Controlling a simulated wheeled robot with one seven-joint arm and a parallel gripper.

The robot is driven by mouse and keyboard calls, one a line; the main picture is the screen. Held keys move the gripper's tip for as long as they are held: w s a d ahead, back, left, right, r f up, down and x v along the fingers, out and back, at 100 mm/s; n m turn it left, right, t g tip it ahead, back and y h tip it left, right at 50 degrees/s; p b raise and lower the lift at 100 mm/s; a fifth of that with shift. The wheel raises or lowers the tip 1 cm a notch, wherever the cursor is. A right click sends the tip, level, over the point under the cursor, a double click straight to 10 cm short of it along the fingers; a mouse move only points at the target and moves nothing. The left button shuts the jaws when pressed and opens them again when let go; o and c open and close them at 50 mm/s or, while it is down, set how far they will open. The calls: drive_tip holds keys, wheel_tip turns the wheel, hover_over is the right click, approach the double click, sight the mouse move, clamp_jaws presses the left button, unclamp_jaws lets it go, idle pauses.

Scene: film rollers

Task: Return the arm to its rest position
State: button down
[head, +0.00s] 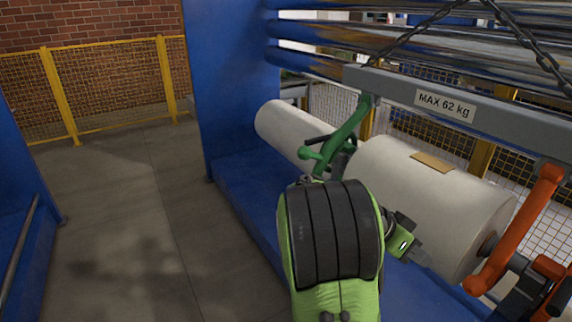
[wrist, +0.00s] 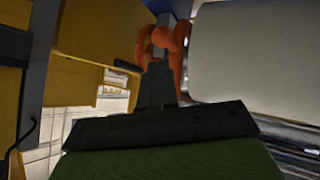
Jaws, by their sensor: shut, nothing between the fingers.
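My green and black arm (head: 335,240) rises from the bottom of the head view, in front of the rollers. My gripper (wrist: 157,72) shows in the wrist view as dark fingers, shut with nothing between them. In the head view its grey end (head: 424,256) pokes out to the right of the arm, in front of the large white roll (head: 430,200). I cannot tell whether it touches the roll. In the wrist view an orange hook-like part (wrist: 172,38) shows beyond the fingertips, and a pale roll surface (wrist: 245,50) lies to the right.
A grey beam (head: 400,92) marked "MAX 62 kg" hangs on chains over the roll, with a green arm (head: 338,138) and an orange arm (head: 515,228) at its ends. A blue frame (head: 228,80) stands behind. The floor (head: 125,220) at left is clear before a yellow fence (head: 110,85).

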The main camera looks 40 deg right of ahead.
drive_tip(key=w+a+r+n+t+y+p, duration=0.2)
drive_tip(key=w+a+n+t, duration=0.25)
drive_tip(key=a, duration=0.35)
drive_tip(key=w+a+r+n+t+y+p, duration=0.1)
drive_tip(key=w+a+r+n+t+p, duration=0.15)
drive_tip(key=a+n+t, duration=0.35)
drive_tip(key=s+a+r+n+t+y+p, duration=0.1)
drive_tip(key=a+n+y, duration=0.1)
drive_tip(key=a+n, duration=0.3)
drive_tip(key=s+a+r+n+t+y+p, duration=0.1)
drive_tip(key=a+n, duration=0.5)
drive_tip(key=a, duration=0.7)
drive_tip(key=shift+s+a+r+y+p, duration=0.3)
drive_tip(key=shift+s+r+y+p, duration=0.2)
drive_tip(key=shift+s+r+y, duration=0.4)
